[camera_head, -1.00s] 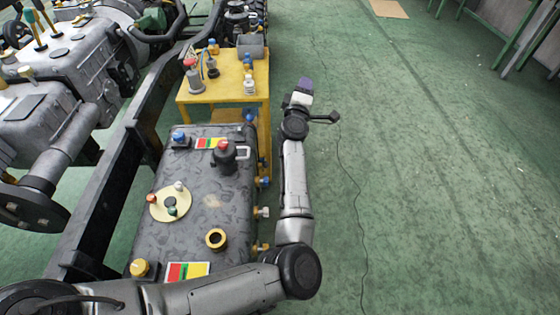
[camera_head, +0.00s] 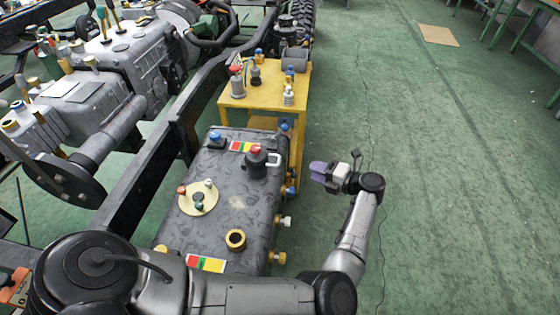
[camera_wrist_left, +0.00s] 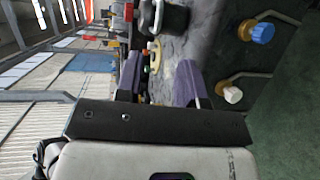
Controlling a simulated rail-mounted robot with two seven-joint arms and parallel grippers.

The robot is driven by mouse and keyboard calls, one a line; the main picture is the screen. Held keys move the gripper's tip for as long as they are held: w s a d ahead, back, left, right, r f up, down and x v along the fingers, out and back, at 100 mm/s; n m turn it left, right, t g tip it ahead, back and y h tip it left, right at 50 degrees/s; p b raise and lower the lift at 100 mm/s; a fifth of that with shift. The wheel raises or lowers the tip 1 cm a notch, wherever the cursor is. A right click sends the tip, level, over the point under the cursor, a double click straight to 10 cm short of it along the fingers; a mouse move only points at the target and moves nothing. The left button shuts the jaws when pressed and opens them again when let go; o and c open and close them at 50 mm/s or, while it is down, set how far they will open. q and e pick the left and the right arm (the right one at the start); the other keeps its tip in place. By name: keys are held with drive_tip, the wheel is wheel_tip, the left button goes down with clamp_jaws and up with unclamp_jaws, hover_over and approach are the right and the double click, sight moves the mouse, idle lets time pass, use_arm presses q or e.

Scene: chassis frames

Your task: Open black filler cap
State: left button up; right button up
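The black filler cap (camera_head: 257,163) has a red top and a pale handle at its side. It sits upright on the far right part of the dark grey tank (camera_head: 215,235). It seems to be the dark round body at the top of the left wrist view (camera_wrist_left: 168,18). My left gripper (camera_head: 318,172) is to the right of the tank, its purple fingers pointing left toward the cap with a clear gap between. In the left wrist view its two fingers (camera_wrist_left: 160,75) are apart with nothing gripped. My right gripper is not in view.
The tank top carries a yellow ring fitting (camera_head: 235,240) and a cream disc with small knobs (camera_head: 190,203). Blue and white valves stick out from its right side. A yellow stand (camera_head: 236,101) and the black chassis rail (camera_head: 150,167) adjoin it.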

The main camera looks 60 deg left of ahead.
sight(279, 160)
use_arm(q)
drive_tip(key=b+x, duration=0.1)
drive_tip(key=x, duration=0.6)
drive_tip(key=b+x, duration=0.2)
drive_tip(key=x, duration=0.4)
drive_tip(key=shift+s+a+f, duration=0.15)
drive_tip(key=shift+s+a, duration=0.05)
drive_tip(key=shift+s, duration=0.2)
clamp_jaws()
drive_tip(key=shift+f, duration=0.1)
